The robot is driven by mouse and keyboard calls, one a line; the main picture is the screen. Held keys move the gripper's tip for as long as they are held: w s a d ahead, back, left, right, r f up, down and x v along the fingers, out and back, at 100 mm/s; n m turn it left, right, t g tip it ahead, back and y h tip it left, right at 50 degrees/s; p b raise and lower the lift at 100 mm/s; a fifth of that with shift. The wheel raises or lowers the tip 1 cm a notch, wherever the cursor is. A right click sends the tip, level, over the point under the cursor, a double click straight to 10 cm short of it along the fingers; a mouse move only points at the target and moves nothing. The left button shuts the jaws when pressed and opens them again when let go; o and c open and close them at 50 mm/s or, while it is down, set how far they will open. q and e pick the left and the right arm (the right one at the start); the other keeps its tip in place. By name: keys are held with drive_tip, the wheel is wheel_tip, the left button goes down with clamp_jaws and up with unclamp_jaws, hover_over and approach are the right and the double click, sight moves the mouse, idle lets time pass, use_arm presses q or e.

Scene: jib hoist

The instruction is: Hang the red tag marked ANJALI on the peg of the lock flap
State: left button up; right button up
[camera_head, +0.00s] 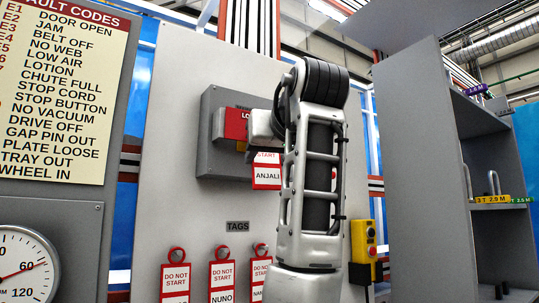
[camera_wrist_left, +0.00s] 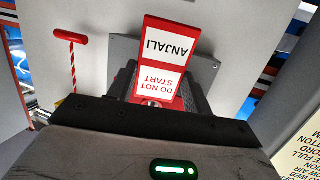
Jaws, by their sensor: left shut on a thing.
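The red-edged tag marked ANJALI (camera_head: 267,176) hangs from my left gripper (camera_head: 252,150), in front of the lower right of the grey lock box (camera_head: 209,165). The left wrist view shows the tag (camera_wrist_left: 165,55) upside down, its ring end between the dark fingers of my left gripper (camera_wrist_left: 155,98), which are shut on it. The red lock flap (camera_head: 235,125) is on the box, just left of the gripper. Its peg is hidden, so I cannot tell whether the tag touches it. My right gripper is in neither view.
Below the TAGS label (camera_head: 237,226), several red DO NOT START tags hang on the panel, one marked NUNO (camera_head: 222,280). A yellow button box (camera_head: 364,242) is right of my arm. A grey shelf unit (camera_head: 420,150) stands at the right. A red-and-white pull cord (camera_wrist_left: 72,60) shows in the wrist view.

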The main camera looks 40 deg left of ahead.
use_arm(q)
drive_tip(key=o, duration=1)
drive_tip(key=b+v, duration=0.2)
drive_tip(key=v, duration=1.4)
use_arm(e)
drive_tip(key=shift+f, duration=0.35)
